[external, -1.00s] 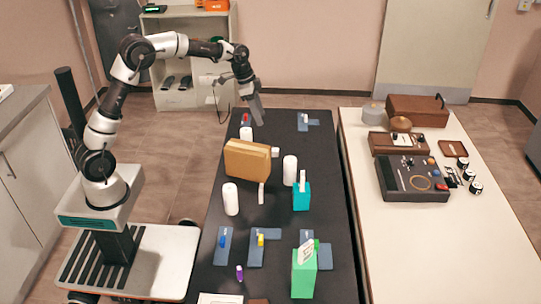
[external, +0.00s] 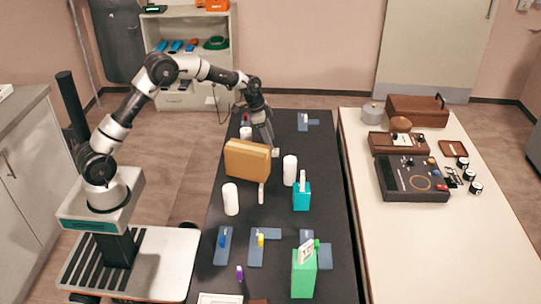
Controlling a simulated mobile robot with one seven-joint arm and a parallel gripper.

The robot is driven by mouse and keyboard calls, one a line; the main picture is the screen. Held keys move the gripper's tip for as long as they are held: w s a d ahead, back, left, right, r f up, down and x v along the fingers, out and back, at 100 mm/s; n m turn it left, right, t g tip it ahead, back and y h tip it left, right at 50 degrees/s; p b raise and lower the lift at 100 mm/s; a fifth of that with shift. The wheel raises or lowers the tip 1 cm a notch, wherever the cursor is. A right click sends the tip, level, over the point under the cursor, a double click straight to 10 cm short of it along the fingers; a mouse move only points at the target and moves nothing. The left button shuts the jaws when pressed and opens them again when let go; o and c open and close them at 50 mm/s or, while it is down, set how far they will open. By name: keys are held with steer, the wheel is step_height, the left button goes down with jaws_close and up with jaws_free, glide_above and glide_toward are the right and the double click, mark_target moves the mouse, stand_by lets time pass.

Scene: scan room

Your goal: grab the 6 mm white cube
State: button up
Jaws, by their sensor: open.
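A small white cube (external: 275,153) lies on the black table (external: 330,225), just right of the tan box's back corner. My gripper (external: 270,142) is directly above and behind the cube, pointing down, with its tips very close to it. The jaws are open. The view is too small to tell whether the fingers are around the cube or only above it. The cube's size cannot be read.
The tan box (external: 247,160) stands close to the left of my gripper. White cylinders (external: 290,170) (external: 231,199) and a teal box (external: 301,197) stand nearer the camera. Blue pieces (external: 304,122) lie at the back.

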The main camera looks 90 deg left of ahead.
mark_target(275, 150)
steer(key=x, duration=0.5)
steer(key=shift+w+r+b, duration=0.1)
steer(key=shift+w+b, duration=0.05)
steer(key=shift+b, duration=0.2)
steer(key=shift+c, duration=0.4)
steer(key=shift+r, duration=0.1)
steer(key=c, duration=1)
steer(key=shift+c, duration=0.3)
steer(key=shift+r, duration=0.1)
